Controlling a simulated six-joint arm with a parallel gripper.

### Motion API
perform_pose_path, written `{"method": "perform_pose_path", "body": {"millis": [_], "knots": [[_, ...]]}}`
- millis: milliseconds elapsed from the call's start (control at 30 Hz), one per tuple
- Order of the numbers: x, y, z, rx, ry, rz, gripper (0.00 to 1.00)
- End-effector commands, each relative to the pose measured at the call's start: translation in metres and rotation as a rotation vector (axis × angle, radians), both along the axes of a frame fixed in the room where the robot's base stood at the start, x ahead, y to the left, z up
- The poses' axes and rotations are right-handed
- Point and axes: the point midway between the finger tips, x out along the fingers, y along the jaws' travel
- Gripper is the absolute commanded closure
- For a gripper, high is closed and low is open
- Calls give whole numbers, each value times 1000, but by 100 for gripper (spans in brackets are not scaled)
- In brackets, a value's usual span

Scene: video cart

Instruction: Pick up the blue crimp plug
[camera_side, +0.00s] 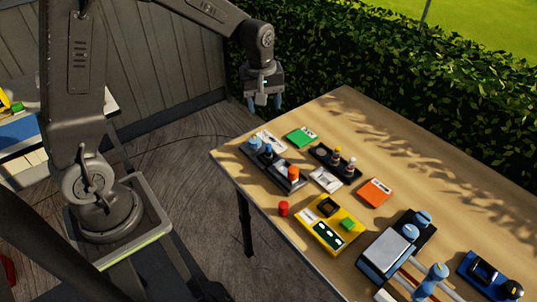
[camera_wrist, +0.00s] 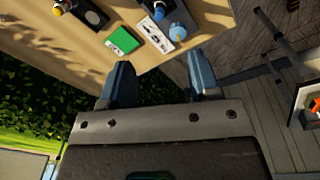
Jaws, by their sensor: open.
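Two small blue plug-like pieces stand in a dark tray (camera_side: 279,172) near the table's left corner: a light blue one (camera_side: 254,143) and a darker blue one (camera_side: 267,151). I cannot tell which is the crimp plug. In the wrist view a light blue piece with an orange tip (camera_wrist: 181,32) shows at the table edge, just beyond the fingertips.
A green card (camera_side: 301,137), an orange card (camera_side: 374,191), a yellow box (camera_side: 331,225) and a second dark tray with plugs (camera_side: 334,163) lie nearby. A red cylinder (camera_side: 284,208) stands at the front edge. Blue-knobbed equipment (camera_side: 387,249) fills the right. A hedge (camera_side: 400,90) runs behind the table.

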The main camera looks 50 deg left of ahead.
Motion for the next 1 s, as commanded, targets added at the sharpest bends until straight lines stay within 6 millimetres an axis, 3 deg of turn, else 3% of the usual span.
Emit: {"method": "perform_pose_path", "body": {"millis": [100,233,433,700,1000], "knots": [[16,11,-34,-15,50,121,43],[25,16,-53,-20,75,196,43],[26,18,-76,-22,85,221,43],[26,18,-127,-22,85,219,43],[27,18,-151,-22,83,218,43]]}}
